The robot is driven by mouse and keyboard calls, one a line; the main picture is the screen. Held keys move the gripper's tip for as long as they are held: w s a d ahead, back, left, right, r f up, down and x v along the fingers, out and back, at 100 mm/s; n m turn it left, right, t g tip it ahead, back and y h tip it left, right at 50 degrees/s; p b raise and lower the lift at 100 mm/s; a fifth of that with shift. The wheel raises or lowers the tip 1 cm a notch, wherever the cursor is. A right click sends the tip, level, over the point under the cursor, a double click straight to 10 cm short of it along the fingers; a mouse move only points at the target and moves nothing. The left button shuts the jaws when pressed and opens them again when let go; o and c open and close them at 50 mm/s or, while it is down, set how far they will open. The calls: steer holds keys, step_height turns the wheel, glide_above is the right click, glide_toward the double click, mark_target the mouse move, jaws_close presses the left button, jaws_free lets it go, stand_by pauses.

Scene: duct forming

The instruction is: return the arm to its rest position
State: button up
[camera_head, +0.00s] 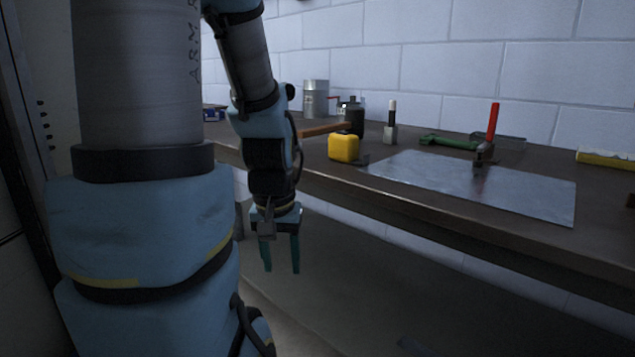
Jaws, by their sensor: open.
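My gripper (281,253) hangs at the end of my blue and grey arm, left of the middle of the view. Its two teal fingers point down and stand apart, with nothing between them. It is in front of the near edge of the workbench (400,198), lower than the bench top, over the dark floor. My arm's large upper links fill the left of the view.
On the bench lie a metal sheet (420,177), a red-handled hammer (493,125), a yellow tape measure (344,148), a green tool (450,142), a canister (351,116) and a yellow bar (606,158). A white block wall (430,60) stands behind. The floor before the bench looks mostly clear.

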step_height(320, 180, up, 19)
steer(key=p, duration=2)
steer(key=shift+r, duration=0.2)
